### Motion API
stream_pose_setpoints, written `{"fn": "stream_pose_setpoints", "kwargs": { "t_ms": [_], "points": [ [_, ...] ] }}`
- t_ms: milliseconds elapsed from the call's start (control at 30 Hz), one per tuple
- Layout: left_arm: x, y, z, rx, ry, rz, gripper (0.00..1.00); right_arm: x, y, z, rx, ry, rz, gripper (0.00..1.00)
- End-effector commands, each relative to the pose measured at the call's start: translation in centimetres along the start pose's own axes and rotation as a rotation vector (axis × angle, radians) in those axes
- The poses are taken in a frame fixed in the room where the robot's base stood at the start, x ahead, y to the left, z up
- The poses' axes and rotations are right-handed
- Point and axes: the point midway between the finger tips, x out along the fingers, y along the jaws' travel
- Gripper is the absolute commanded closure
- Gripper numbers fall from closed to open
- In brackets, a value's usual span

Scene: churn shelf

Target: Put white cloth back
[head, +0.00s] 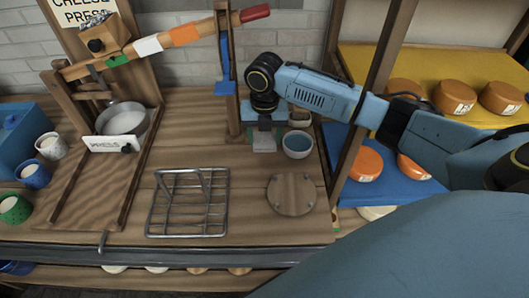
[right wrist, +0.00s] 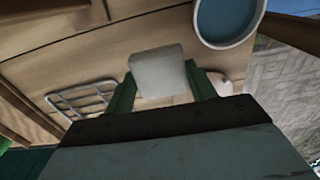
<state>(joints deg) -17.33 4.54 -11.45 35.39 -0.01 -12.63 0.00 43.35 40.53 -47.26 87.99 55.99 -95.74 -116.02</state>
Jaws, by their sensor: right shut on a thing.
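The white cloth (head: 264,142) looks like a small pale grey-white piece in the head view, just below my right gripper (head: 264,126). In the right wrist view the cloth (right wrist: 158,70) sits between the two green fingers of the gripper (right wrist: 162,88). The gripper is shut on it, pointing down over the back of the wooden worktop, left of a blue-grey bowl (head: 297,145). Whether the cloth touches the worktop I cannot tell. My left gripper is not in view.
A wire rack (head: 188,203) and a round wooden board (head: 291,194) lie on the worktop (head: 250,215). A wooden post (head: 372,95) stands right of the bowl, before shelves with orange cheeses (head: 455,97). A press with a pot (head: 122,119) and cups (head: 34,174) are at left.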

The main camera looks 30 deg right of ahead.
Motion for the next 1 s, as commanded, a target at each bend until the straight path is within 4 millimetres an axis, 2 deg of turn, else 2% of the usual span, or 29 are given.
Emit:
{"fn": "stream_pose_setpoints", "kwargs": {
  "t_ms": [100,267,533,933,967,1000],
  "points": [
    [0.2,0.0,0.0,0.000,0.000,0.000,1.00,1.6,0.0,0.0,0.001,0.001,-0.001,0.63],
    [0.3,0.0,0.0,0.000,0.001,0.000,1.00,2.5,0.0,0.0,0.001,0.000,0.000,0.63],
    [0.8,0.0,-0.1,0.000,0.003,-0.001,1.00,6.3,0.0,0.0,0.002,0.000,0.000,0.63],
    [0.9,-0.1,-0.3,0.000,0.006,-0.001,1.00,6.8,0.0,0.0,0.001,-0.001,0.000,0.63],
    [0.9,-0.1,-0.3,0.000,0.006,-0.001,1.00,6.8,0.0,0.0,0.001,-0.001,0.000,0.42],
    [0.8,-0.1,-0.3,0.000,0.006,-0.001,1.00,6.8,0.0,0.0,0.000,-0.001,0.000,0.37]
  ]
}}
